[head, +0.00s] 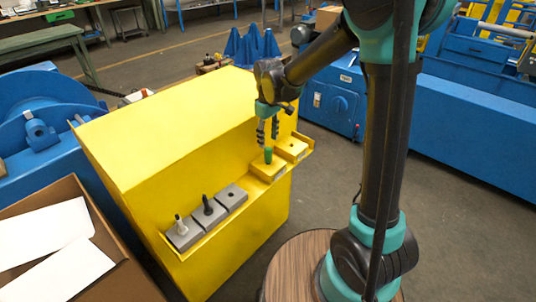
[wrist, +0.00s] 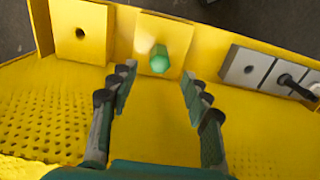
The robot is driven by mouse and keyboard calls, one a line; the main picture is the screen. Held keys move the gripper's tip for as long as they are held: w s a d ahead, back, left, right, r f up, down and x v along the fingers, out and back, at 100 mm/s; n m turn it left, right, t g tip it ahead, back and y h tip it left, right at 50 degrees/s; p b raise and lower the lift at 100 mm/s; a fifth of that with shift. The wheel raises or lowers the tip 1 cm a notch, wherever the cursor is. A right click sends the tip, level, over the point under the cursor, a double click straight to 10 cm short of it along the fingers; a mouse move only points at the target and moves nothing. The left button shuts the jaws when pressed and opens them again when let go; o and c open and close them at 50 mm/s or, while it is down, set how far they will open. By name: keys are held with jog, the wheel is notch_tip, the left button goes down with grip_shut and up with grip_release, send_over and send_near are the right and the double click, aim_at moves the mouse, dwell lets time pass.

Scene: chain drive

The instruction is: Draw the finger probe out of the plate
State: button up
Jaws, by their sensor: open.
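A green upright piece, which I take for the finger probe (head: 268,155), stands in a yellow plate (head: 262,172) on the ledge of the yellow cabinet. In the wrist view the green probe (wrist: 159,60) stands up from its plate (wrist: 150,28), between and just beyond my fingertips. My gripper (head: 268,139) is open and empty, pointing down just above the probe. In the wrist view its two fingers (wrist: 158,82) are spread apart, with clear space between each finger and the probe. The part of the probe inside the plate is hidden.
A second yellow plate with an empty hole (wrist: 80,32) is beside it. Several grey blocks (head: 232,196) sit further along the ledge; one holds a black pin (head: 207,204), another a pale pin (head: 180,224). The yellow cabinet (head: 170,130) rises behind. An open cardboard box (head: 125,275) is front left.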

aim_at(268, 154)
notch_tip(268, 154, down, 8)
jog(key=shift+f, duration=0.2)
dwell(0.3)
grip_shut()
